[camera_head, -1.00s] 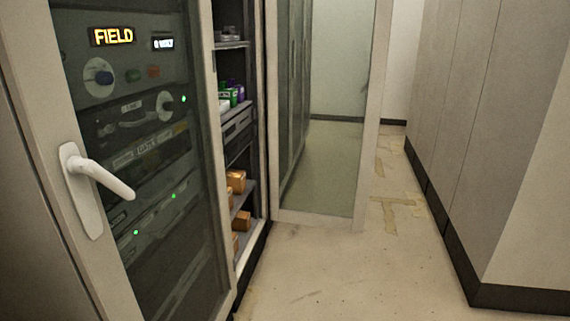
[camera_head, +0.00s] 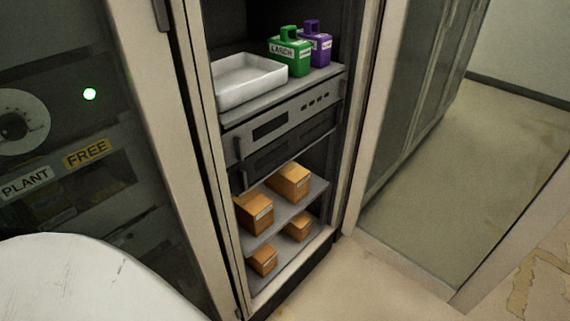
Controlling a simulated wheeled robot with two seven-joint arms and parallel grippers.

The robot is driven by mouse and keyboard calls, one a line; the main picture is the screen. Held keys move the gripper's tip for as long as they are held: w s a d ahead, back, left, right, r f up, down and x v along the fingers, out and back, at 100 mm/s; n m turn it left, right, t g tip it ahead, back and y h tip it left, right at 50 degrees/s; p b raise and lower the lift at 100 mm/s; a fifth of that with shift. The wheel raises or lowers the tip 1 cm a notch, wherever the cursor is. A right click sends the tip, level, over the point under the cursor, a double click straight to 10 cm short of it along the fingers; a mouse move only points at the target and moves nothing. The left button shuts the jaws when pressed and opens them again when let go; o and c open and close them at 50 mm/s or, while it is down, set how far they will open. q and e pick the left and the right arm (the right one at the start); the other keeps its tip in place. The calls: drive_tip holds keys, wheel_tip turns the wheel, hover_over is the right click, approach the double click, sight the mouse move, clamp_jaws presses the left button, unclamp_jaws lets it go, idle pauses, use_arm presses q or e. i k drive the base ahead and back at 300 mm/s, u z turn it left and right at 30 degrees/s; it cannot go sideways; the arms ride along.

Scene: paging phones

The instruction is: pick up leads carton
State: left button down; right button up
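Several orange-brown cartons sit on the two lower shelves of an open cabinet. On the upper of these shelves are a left carton (camera_head: 254,213) and a right carton (camera_head: 289,182). On the lowest shelf are a left carton (camera_head: 263,260) and a right carton (camera_head: 299,227). Each has a small pale label, too small to read, so I cannot tell which is the leads carton. Neither of my grippers is in view.
Above stand a white tray (camera_head: 250,82), a green container (camera_head: 289,50) and a purple container (camera_head: 316,46), over grey rack units (camera_head: 285,123). An open glass door (camera_head: 430,170) stands right of the cabinet. A closed rack door (camera_head: 75,170) is at left. Some floor (camera_head: 375,285) is clear.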

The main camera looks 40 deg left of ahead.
sight(254, 211)
drive_tip(key=i, duration=1.1)
drive_tip(key=u, duration=2.85)
